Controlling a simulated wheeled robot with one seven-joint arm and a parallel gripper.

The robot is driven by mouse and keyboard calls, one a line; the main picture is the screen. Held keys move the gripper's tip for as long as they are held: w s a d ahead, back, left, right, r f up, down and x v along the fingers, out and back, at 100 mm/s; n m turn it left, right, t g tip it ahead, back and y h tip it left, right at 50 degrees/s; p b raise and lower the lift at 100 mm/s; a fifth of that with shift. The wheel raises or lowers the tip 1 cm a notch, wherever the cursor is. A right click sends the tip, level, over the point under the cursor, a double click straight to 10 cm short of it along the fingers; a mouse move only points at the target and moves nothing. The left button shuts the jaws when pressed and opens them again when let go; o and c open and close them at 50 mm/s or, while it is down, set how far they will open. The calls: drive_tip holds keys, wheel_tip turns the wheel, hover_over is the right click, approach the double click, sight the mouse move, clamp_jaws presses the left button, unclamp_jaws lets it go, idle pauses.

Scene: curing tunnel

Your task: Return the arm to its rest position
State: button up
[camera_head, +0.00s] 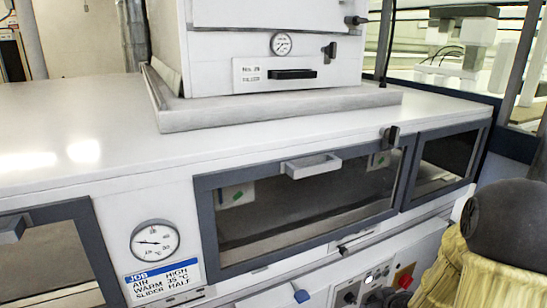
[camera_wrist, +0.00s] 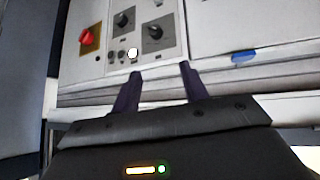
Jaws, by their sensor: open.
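My gripper (camera_wrist: 160,77) shows in the wrist view with its two dark fingers spread apart and nothing between them. Beyond the fingertips is the machine's control panel (camera_wrist: 96,68), with black knobs, small buttons and a red knob (camera_wrist: 87,37) on a yellow plate. A blue handle (camera_wrist: 243,57) is to the right of the fingers. In the head view, part of my arm (camera_head: 490,250) fills the lower right corner. The gripper itself is hidden there.
The white machine (camera_head: 70,120) carries a cabinet with a small gauge (camera_head: 281,44). Its front has a long framed window (camera_head: 300,205) with a protruding handle (camera_head: 312,166), a smaller window (camera_head: 445,165) and a larger gauge (camera_head: 154,241) above a job label (camera_head: 163,280). A red knob (camera_head: 404,281) is beside my arm.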

drive_tip(key=s+a+r+m+g, duration=0.35)
drive_tip(key=s+a+g, duration=0.25)
drive_tip(key=s+a, duration=0.45)
drive_tip(key=w+a+p+v, duration=0.1)
drive_tip(key=w+p+v, duration=0.1)
drive_tip(key=p+v, duration=1.2)
drive_tip(key=shift+d+r+n+h, duration=0.25)
drive_tip(key=shift+r+n+h, duration=0.15)
drive_tip(key=shift+r, duration=0.2)
drive_tip(key=shift+d, duration=0.15)
idle(0.8)
